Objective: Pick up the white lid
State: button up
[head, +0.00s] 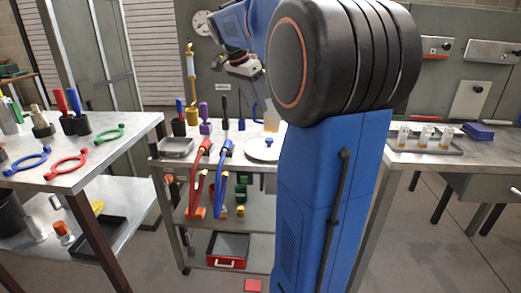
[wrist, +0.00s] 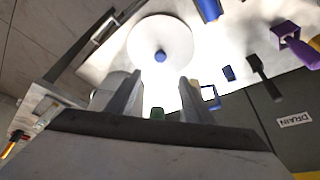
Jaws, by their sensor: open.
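The white lid (head: 258,153) is a round, flat disc with a blue knob (head: 269,141) at its centre. It lies on the middle metal table, partly hidden by my blue arm in the head view. In the wrist view the whole lid (wrist: 150,35) shows beyond my fingertips, with the blue knob (wrist: 160,56) roughly in line with the gap between them. My gripper (wrist: 160,83) is open and empty, apart from the lid. In the head view my wrist is raised behind the table items, and the fingertips are hard to make out.
Upright tools in holders, including a purple one (head: 206,127), stand behind and left of the lid. A metal tray (head: 176,148) and red-handled (head: 199,172) and blue-handled (head: 223,172) tools are to the left. A tray of small jars (head: 425,145) sits at right.

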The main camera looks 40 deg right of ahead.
aim_at(269, 139)
jog(key=x, duration=1.5)
jog(key=shift+f, duration=0.35)
grip_shut()
